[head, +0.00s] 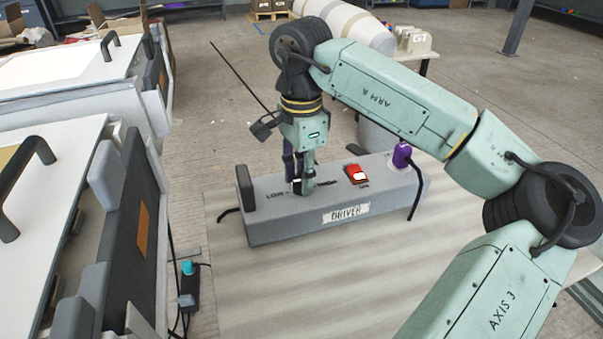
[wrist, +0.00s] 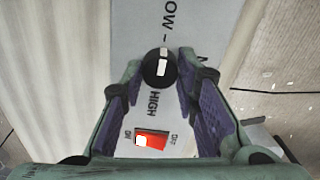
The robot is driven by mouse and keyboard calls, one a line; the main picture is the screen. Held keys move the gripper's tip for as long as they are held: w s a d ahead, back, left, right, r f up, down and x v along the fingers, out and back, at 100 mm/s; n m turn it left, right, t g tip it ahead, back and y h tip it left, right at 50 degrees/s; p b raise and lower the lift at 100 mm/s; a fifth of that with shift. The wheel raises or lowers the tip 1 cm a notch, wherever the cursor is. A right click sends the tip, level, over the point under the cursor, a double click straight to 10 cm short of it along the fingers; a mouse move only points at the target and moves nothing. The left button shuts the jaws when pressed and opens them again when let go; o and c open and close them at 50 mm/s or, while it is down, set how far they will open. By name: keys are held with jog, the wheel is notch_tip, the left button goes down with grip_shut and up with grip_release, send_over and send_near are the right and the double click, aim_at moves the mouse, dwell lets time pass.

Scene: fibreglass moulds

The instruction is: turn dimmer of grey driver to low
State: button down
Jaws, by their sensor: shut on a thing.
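The grey driver (head: 278,229) is a long box with a DRIVER label on its front, lying on a pale striped surface. Its dimmer is a round black knob (wrist: 150,66) with a white mark, on the box's top between the printed words LOW and HIGH. The mark lies along the line between these words; I cannot tell for sure which end points. My gripper (head: 299,186) reaches down onto the box from above. In the wrist view its purple-padded fingers (wrist: 161,72) are shut on the knob, one on each side. In the head view the fingers largely hide the knob.
A red rocker switch (head: 355,174) marked ON and OFF sits right of the knob. A purple plug (head: 401,156) with a black cable stands at the box's right end. White-topped units with black handles (head: 40,150) fill the left side. Floor behind the box is mostly clear.

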dwell(0.3)
jog(key=c, duration=1.2)
grip_release()
jog(key=shift+c, duration=0.2)
notch_tip(320, 180, up, 12)
